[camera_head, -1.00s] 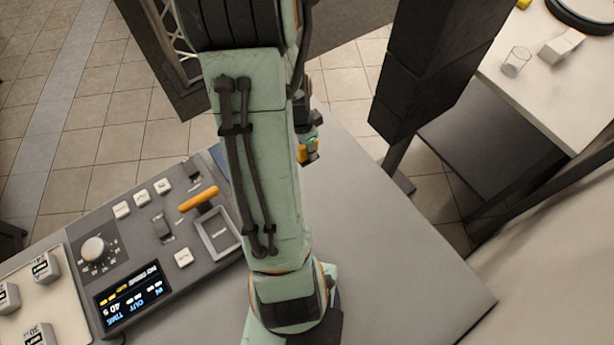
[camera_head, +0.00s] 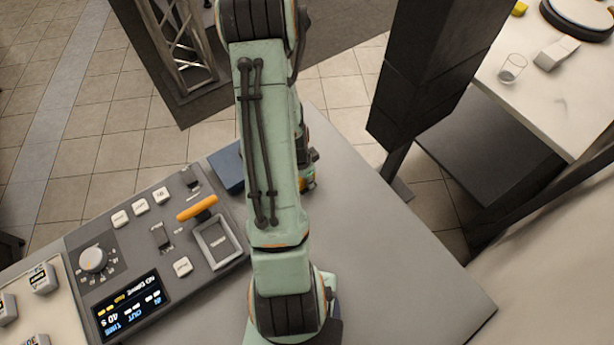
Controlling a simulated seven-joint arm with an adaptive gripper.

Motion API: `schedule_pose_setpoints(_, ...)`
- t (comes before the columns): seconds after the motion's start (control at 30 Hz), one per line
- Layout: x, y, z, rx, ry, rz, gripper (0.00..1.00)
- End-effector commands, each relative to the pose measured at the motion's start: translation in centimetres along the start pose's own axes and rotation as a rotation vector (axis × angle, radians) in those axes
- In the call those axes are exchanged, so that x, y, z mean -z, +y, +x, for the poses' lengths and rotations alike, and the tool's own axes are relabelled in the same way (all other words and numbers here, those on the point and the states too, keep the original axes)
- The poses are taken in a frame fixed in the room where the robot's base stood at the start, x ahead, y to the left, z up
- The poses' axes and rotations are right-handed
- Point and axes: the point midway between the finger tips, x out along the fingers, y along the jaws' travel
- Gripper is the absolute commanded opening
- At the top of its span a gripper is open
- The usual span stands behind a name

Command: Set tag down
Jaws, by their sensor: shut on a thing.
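My gripper (camera_head: 307,170) shows only in part at the right edge of my green arm, low over the grey table.
A grey control panel (camera_head: 150,235) with a dial, an orange-handled lever (camera_head: 197,208) and a lit display stands on the left. A blue item (camera_head: 228,166) lies behind it. The grey table (camera_head: 400,270) is clear on the right. A dark column (camera_head: 420,80) rises behind.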

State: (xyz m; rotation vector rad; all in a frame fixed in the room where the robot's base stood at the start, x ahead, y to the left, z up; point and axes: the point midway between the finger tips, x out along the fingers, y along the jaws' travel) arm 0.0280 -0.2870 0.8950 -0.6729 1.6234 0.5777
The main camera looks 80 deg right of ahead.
Motion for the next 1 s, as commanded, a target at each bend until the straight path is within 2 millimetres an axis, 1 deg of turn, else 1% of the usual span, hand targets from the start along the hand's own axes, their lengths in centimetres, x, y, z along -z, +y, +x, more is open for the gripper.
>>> schedule_pose_setpoints(0.03,0.0,0.0,0.1,0.000,0.000,0.000,0.18)
schedule_pose_setpoints(0.1,0.0,0.0,0.0,0.000,0.000,0.000,0.38)
schedule_pose_setpoints(0.37,0.0,0.0,0.0,0.000,0.000,0.000,0.38)
schedule_pose_setpoints(0.47,0.1,0.0,-0.3,0.001,0.000,0.000,0.38)
schedule_pose_setpoints(0.57,0.1,-0.1,-1.5,0.003,0.002,0.000,0.38)
schedule_pose_setpoints(0.67,0.1,-0.1,-3.4,0.006,0.003,0.000,0.38)
schedule_pose_setpoints(0.9,0.1,-0.1,-8.6,0.006,0.004,0.000,0.38)
schedule_pose_setpoints(1.0,0.1,-0.1,-10.3,0.005,0.003,-0.001,0.38)
